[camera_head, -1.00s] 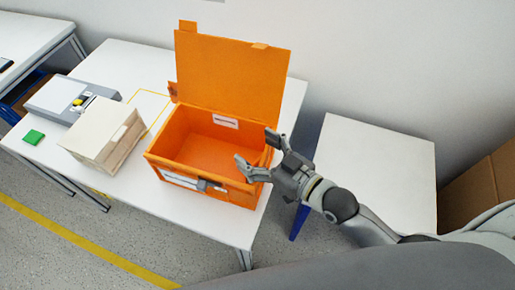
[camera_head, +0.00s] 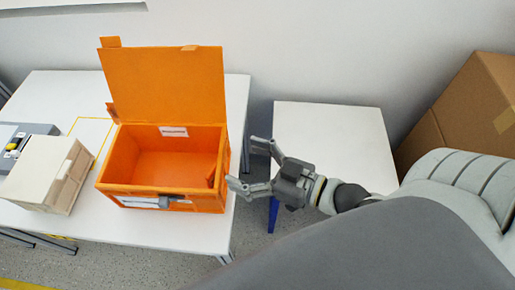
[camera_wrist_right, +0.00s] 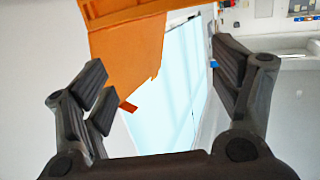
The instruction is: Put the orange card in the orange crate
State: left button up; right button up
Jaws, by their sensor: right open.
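The orange crate (camera_head: 165,202) stands on the white table with its lid (camera_head: 165,85) raised at the back. Its inside looks mostly empty. A small darker orange piece (camera_head: 211,178) shows at the inner right wall; I cannot tell whether it is the orange card or part of the crate. I cannot make out the card for sure anywhere else. My right gripper (camera_head: 240,162) is open and empty, with its fingers just right of the crate's right side. In the right wrist view, part of the orange lid (camera_wrist_right: 127,50) shows beyond the open fingers. My left gripper is not in view.
A pale wooden box (camera_head: 38,175) and a grey device with a yellow knob (camera_head: 13,145) are left of the crate. A bare white side table (camera_head: 335,145) stands to the right. Cardboard boxes (camera_head: 465,110) stand at the far right.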

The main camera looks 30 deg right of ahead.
jog(key=shift+v, duration=1.3)
dwell(0.4)
